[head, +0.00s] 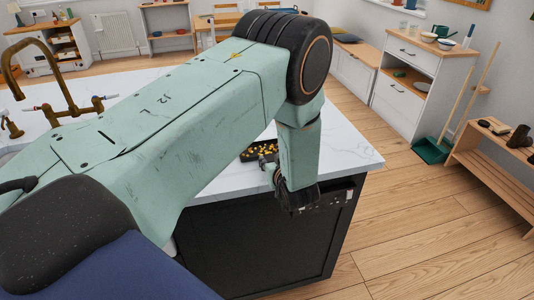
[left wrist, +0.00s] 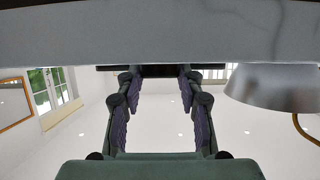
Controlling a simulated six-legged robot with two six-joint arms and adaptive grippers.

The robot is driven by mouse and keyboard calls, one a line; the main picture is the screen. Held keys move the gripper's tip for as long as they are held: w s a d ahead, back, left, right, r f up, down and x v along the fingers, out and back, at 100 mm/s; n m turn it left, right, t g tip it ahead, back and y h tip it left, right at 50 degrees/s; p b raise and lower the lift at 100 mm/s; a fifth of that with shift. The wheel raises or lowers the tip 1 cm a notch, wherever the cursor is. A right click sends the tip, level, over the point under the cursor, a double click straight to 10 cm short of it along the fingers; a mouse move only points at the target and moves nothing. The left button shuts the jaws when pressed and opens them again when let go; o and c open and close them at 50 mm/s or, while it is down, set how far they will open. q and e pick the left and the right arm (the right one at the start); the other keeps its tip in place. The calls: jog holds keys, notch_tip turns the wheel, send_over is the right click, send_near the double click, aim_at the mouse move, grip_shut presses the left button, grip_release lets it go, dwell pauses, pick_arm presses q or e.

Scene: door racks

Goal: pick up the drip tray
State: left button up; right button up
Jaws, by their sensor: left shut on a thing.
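My left gripper (head: 297,203) is at the front of the black cabinet, just below the worktop's edge. Its fingers also show in the left wrist view (left wrist: 158,78), shut on a thin dark edge (left wrist: 160,68). This dark edge looks like part of the drip tray, seen edge-on; most of it is hidden. In the head view my forearm and gripper cover the place where it is held. My right gripper is in neither view.
A black tray with yellow pieces (head: 258,150) sits on the white marble worktop (head: 345,145), just behind my gripper. The black cabinet (head: 265,245) stands below. A grey lampshade (left wrist: 275,87) shows in the wrist view.

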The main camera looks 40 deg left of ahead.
pick_arm(q)
jog(key=shift+d, duration=0.15)
jog(key=shift+w+a+r, duration=0.1)
jog(key=shift+a, duration=0.1)
jog(key=shift+d+r, duration=0.1)
jog(key=shift+r, duration=4.75)
